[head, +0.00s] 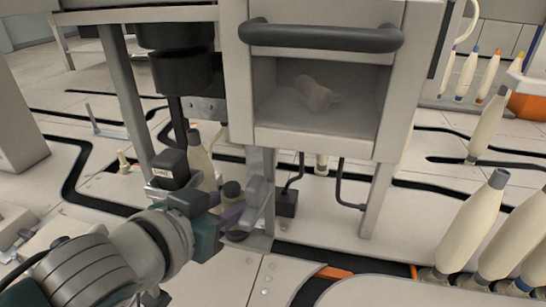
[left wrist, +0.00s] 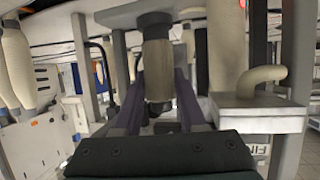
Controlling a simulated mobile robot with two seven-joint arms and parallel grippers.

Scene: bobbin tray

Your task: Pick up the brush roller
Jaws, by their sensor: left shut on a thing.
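The brush roller (left wrist: 157,62), a short cylinder with dark ends and a pale middle, stands between the purple fingers of my left gripper (left wrist: 158,85) in the left wrist view. The gripper is shut on it. In the head view my left gripper (head: 236,211) is left of centre, in front of the machine's legs. The roller's dark top (head: 231,189) shows above the fingers and it looks roughly upright. The fingers hide much of its middle. My right gripper is not in view.
A grey machine box with a black handle (head: 320,38) stands close behind and right of the gripper; a pale piece (head: 313,92) lies inside. A pale bobbin (head: 200,160) stands just behind the gripper. Several large bobbins (head: 470,224) stand at right. Metal legs (head: 378,200) limit the room.

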